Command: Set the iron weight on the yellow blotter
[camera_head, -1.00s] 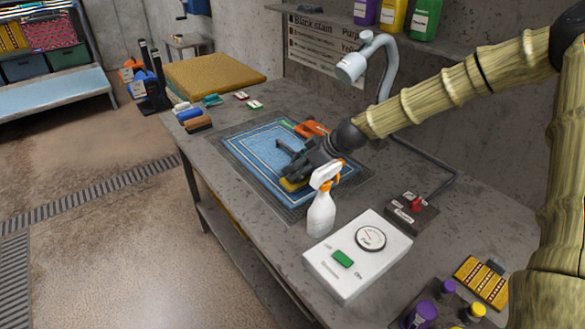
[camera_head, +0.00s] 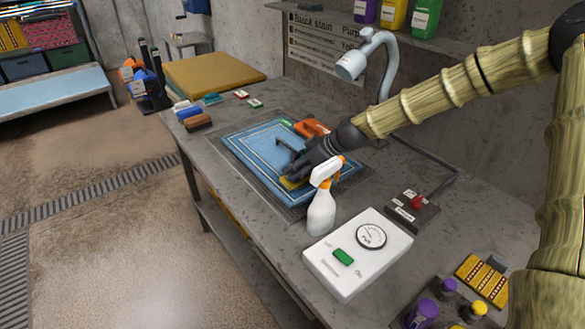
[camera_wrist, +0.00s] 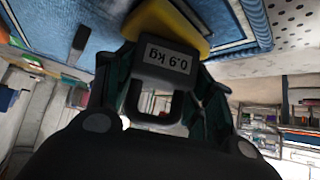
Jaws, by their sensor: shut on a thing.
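The iron weight (camera_wrist: 166,72) is a dark block with a handle and a "0.9 kg" label, upside down in the wrist view. My gripper (camera_wrist: 162,82) is shut on it, a finger on either side. The yellow blotter (camera_wrist: 167,24) shows right behind the weight's base; I cannot tell whether they touch. In the head view my gripper (camera_head: 294,162) is low over the blue rug (camera_head: 262,150), and a yellow edge of the blotter (camera_head: 289,184) shows beneath it. The weight is mostly hidden there by my gripper.
A white spray bottle (camera_head: 321,212) stands close in front of my gripper. An orange object (camera_head: 312,128) lies by the rug's far edge. A white dial box (camera_head: 352,270) and a red-knobbed box (camera_head: 411,213) are nearer. A grey lamp (camera_head: 385,62) stands behind.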

